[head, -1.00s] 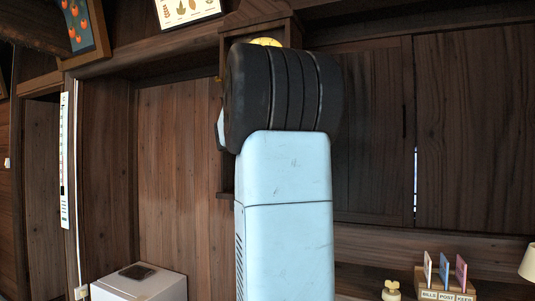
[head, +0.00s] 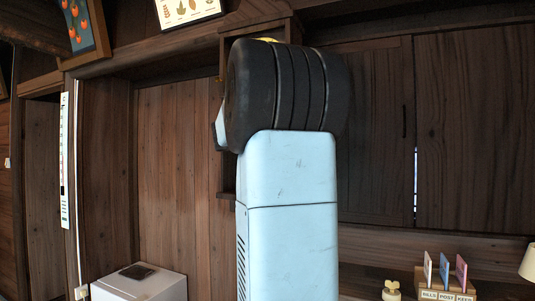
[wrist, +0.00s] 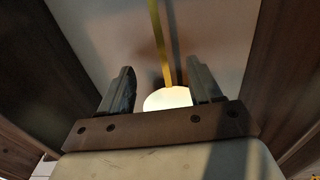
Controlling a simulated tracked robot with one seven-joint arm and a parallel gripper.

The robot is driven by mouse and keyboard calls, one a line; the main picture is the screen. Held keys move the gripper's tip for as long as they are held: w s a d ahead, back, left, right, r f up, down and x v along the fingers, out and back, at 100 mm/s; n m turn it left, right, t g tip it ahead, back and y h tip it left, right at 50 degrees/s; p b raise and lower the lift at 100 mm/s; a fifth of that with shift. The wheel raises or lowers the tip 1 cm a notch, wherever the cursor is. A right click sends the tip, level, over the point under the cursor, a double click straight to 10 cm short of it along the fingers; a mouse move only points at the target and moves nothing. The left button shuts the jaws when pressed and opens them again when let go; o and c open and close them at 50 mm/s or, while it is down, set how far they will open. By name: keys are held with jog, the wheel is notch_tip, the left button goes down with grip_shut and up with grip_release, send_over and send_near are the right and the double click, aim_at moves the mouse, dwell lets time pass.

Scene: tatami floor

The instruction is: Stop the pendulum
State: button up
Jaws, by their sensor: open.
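The pendulum shows in the wrist view as a thin yellow rod (wrist: 158,40) with a bright round pale bob (wrist: 167,98) at its lower end. My gripper (wrist: 161,68) is open, with one dark finger on each side of the bob. The bob appears in the gap, nearer the right finger; I cannot tell whether it touches. Its lower part is hidden behind my gripper's crossbar. In the head view a dark wooden case (head: 227,48) on the wall is mostly hidden by my arm, with a sliver of yellow (head: 268,40) at its top. The gripper and pendulum are hidden there.
In the wrist view, dark wooden side walls (wrist: 85,60) flank a pale back panel (wrist: 210,30). In the head view, a white box (head: 140,286) stands low left. A letter holder (head: 446,295) and a small cream object (head: 391,291) are low right, beside a lamp (head: 530,262).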

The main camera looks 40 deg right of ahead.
jog(key=v, duration=0.8)
dwell(0.6)
jog(key=shift+s, duration=0.1)
dwell(0.3)
jog(key=s+a+f+m+y, duration=0.5)
jog(key=s+a+f+m, duration=0.2)
jog(key=a+f, duration=0.3)
jog(key=s+a+f+m+g+y, duration=0.1)
jog(key=s+a+f+m+y, duration=0.5)
jog(key=a+f, duration=0.5)
jog(key=s+a+f+m+y, duration=0.5)
jog(key=s+a+f+m, duration=0.4)
jog(key=a, duration=0.3)
jog(key=shift+s+a+f+m+y, duration=0.15)
jog(key=shift+s+f+m+y, duration=0.15)
jog(key=shift+s+f, duration=0.45)
jog(key=shift+s+r, duration=0.1)
